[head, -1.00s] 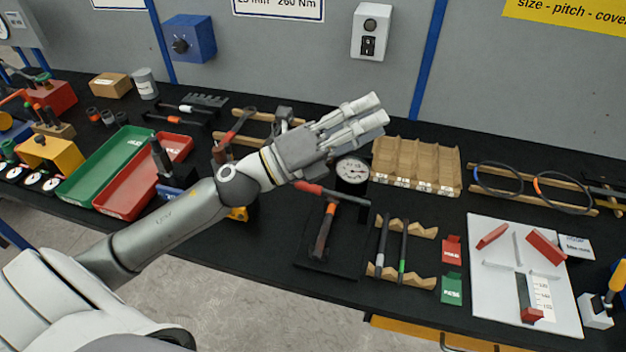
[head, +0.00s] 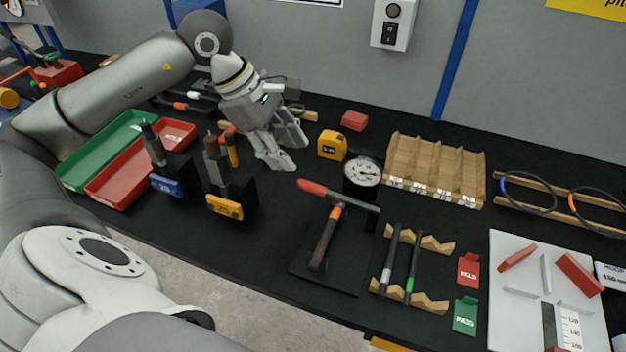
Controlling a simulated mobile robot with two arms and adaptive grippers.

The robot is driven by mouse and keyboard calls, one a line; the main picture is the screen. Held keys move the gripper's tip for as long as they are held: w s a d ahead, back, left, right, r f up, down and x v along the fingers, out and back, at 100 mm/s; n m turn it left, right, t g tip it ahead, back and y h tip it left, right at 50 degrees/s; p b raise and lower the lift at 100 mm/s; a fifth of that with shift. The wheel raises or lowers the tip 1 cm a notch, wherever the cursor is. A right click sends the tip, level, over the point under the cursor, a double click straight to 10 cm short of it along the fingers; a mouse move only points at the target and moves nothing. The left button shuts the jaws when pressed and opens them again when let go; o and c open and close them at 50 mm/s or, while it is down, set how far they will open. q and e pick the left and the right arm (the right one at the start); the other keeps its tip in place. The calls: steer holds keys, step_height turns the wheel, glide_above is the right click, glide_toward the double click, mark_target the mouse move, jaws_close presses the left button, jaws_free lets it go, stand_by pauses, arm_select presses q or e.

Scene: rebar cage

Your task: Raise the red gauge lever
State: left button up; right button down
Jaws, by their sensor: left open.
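The gauge stand has a round white dial (head: 362,171) near the middle of the head view. A dark bar with a red grip, the red gauge lever (head: 312,187), runs from the dial's base to the left, close to level. A hammer-like tool with an orange band (head: 327,240) stands or lies on the dark plate below it. My left gripper (head: 297,155) is open and empty, fingers pointing down and right, left of the dial and above and behind the red grip, apart from it. My right gripper is out of view.
A yellow tape measure (head: 332,145) and a red block (head: 354,120) lie behind the gauge. Blue- and yellow-labelled tool stands (head: 224,206) are on the left, beside red and green trays (head: 110,150). A wooden compartment rack (head: 435,165) and rod holders (head: 420,295) stand to the right.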

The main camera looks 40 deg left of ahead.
mark_target(312, 185)
arm_select(q)
steer(key=p+x, duration=0.2)
steer(key=x, duration=0.8)
steer(key=shift+d+f, duration=0.15)
steer(key=shift+f, duration=0.05)
jaws_close()
